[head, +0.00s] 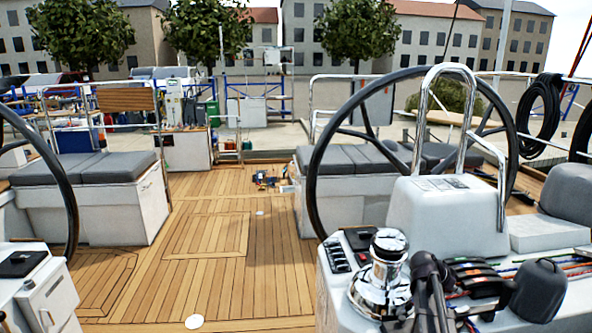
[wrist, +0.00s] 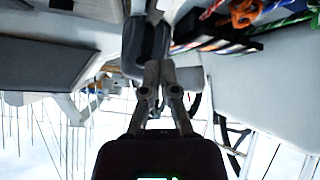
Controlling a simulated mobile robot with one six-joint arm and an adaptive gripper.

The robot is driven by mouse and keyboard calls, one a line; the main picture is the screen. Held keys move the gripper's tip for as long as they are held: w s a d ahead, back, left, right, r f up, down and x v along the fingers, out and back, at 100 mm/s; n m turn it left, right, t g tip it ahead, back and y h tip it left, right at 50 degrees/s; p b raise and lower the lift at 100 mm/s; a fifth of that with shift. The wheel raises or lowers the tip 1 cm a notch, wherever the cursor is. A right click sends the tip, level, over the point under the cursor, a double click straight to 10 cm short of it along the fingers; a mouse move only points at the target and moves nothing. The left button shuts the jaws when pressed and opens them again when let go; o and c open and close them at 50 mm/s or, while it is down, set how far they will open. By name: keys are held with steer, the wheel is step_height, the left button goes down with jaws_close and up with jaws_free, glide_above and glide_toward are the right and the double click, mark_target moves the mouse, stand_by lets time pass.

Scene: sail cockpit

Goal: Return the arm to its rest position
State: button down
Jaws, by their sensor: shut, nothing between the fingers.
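My gripper (head: 424,264) is at the lower right of the head view, in front of the white console and just right of a chrome winch (head: 388,272). Its dark fingertips are together and hold nothing. In the wrist view my gripper (wrist: 147,38) reaches up from the bottom middle, with its grey finger links close together. I cannot tell whether the fingertips touch anything. The rest of my arm is mostly out of the head view.
Rope clutches (head: 482,276) with coloured lines and a black-covered winch (head: 540,291) stand right of my gripper. A large steering wheel (head: 316,190) and a steel rail (head: 424,100) rise behind. The teak deck (head: 205,275) at left is mostly clear.

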steer(key=s+a+f+n+y, duration=0.1)
steer(key=a+n, duration=0.1)
steer(key=a, duration=0.3)
steer(key=s+a+f+n+y, duration=0.1)
steer(key=s+a+n+y, duration=0.1)
steer(key=a, duration=0.4)
steer(key=s+a+f+n+y, duration=0.1)
steer(key=a+f, duration=0.1)
steer(key=a, duration=0.4)
steer(key=shift+s+f+n, duration=0.1)
steer(key=shift+s+n, duration=0.15)
steer(key=shift+n, duration=0.15)
steer(key=s+a+f+n+y, duration=0.2)
steer(key=s+a+n+y, duration=0.15)
steer(key=a, duration=0.55)
steer(key=s+a+f+n+y, duration=0.15)
steer(key=s+a+n, duration=0.3)
steer(key=a, duration=0.45)
steer(key=s+f+g+b, duration=0.2)
steer(key=s+f+b, duration=0.1)
steer(key=f+b, duration=0.65)
step_height(320, 180, up, 20)
steer(key=p, duration=1.8)
steer(key=shift+y+p, duration=0.3)
steer(key=shift+d, duration=0.1)
